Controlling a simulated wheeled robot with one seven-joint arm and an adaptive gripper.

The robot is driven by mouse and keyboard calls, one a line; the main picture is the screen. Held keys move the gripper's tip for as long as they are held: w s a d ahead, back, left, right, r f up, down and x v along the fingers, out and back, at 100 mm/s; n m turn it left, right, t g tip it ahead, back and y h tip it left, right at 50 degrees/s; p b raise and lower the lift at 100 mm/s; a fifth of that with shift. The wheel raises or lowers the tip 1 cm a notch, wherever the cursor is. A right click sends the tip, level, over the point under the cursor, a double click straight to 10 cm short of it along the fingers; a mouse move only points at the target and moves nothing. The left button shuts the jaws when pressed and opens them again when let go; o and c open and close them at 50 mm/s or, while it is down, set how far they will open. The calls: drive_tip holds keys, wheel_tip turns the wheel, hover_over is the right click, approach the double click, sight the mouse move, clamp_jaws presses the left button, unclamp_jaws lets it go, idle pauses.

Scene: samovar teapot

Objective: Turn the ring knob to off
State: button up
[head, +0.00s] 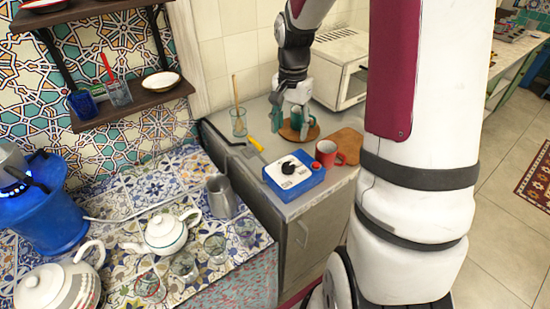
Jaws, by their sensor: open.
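A blue box with a white top (305,183) sits near the front of the grey counter, with a round black knob (288,168) on it. This knob is the only one I can make out clearly; its markings are too small to read. My gripper (290,124) hangs fingers down behind the box, above the back part of the counter. I cannot tell whether the fingers touch the mug.
A red mug (327,153) stands right of the box by a wooden board (349,143). A yellow-handled tool (254,143) and a glass (238,124) are to the left. A white oven (343,72) stands behind. Teapots (165,233) and glasses crowd the tiled table, lower left.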

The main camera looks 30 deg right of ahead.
sight(288, 166)
wheel_tip(288, 166, down, 14)
drive_tip(key=shift+r+p, duration=0.25)
drive_tip(key=shift+p, duration=0.2)
drive_tip(key=c, duration=1.2)
drive_tip(key=shift+o, duration=0.2)
